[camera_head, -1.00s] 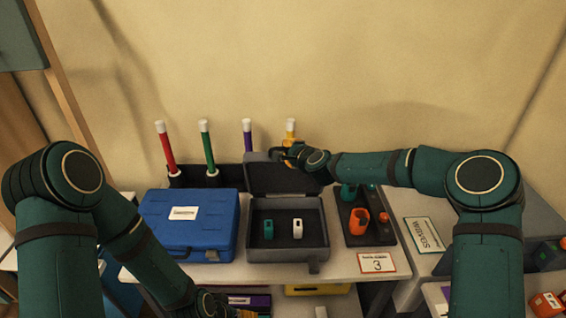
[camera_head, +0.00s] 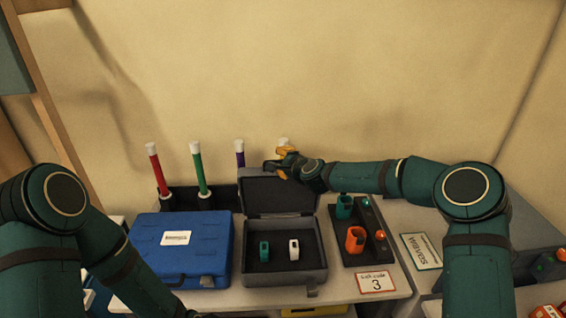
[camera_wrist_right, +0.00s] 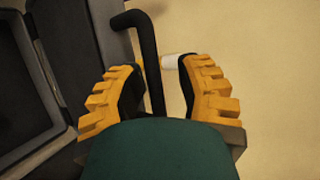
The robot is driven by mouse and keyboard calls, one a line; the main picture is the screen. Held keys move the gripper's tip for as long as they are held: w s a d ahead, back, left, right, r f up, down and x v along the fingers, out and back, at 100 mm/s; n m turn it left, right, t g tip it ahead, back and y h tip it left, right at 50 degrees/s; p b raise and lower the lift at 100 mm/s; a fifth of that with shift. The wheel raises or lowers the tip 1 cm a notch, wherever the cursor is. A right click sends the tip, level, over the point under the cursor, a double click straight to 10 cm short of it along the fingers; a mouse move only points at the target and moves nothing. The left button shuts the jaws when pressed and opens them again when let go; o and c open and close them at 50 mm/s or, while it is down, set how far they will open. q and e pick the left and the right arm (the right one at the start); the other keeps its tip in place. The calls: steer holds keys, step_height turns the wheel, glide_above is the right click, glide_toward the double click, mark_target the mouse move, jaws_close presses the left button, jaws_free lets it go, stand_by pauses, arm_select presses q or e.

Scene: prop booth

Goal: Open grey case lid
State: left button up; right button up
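The grey case (camera_head: 285,278) stands on the table with its lid (camera_head: 275,196) raised to about upright at the back. A teal item (camera_head: 264,251) and a white item (camera_head: 294,249) sit in its dark inside. My right gripper (camera_head: 277,165) is at the lid's top edge, toward its right corner. In the right wrist view the yellow-padded fingers (camera_wrist_right: 165,80) are apart. A black bar-like handle (camera_wrist_right: 148,55) runs between them, nearer the left finger, with a gap at the right finger. My left arm comes in at left; its gripper is out of view.
A blue case (camera_head: 183,252) is close on the left. A black holder with teal and orange items (camera_head: 355,240) and a card marked 3 (camera_head: 376,282) are on the right. Several coloured tubes with white caps (camera_head: 197,170) stand behind, near the wall.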

steer(key=shift+s+f, duration=0.1)
steer(key=shift+f, duration=0.35)
steer(key=shift+s+d, duration=0.1)
steer(key=v, duration=1.2)
steer(key=shift+r, duration=0.35)
steer(key=s+a+f+n+g+b, duration=0.15)
steer(key=s+f, duration=0.25)
steer(key=f, duration=0.4)
steer(key=s+a+f+n+g+b, duration=0.1)
steer(key=s+f+n+g+b, duration=0.15)
steer(key=f, duration=0.55)
steer(key=s+d+f+n+g+h+b, duration=0.2)
steer(key=s+f+n+g, duration=0.5)
steer(key=s+f, duration=1.6)
steer(key=shift+s+d+n+b, duration=0.5)
steer(key=shift+s+n+b, duration=0.3)
steer(key=shift+n+b, duration=0.3)
stand_by(0.9)
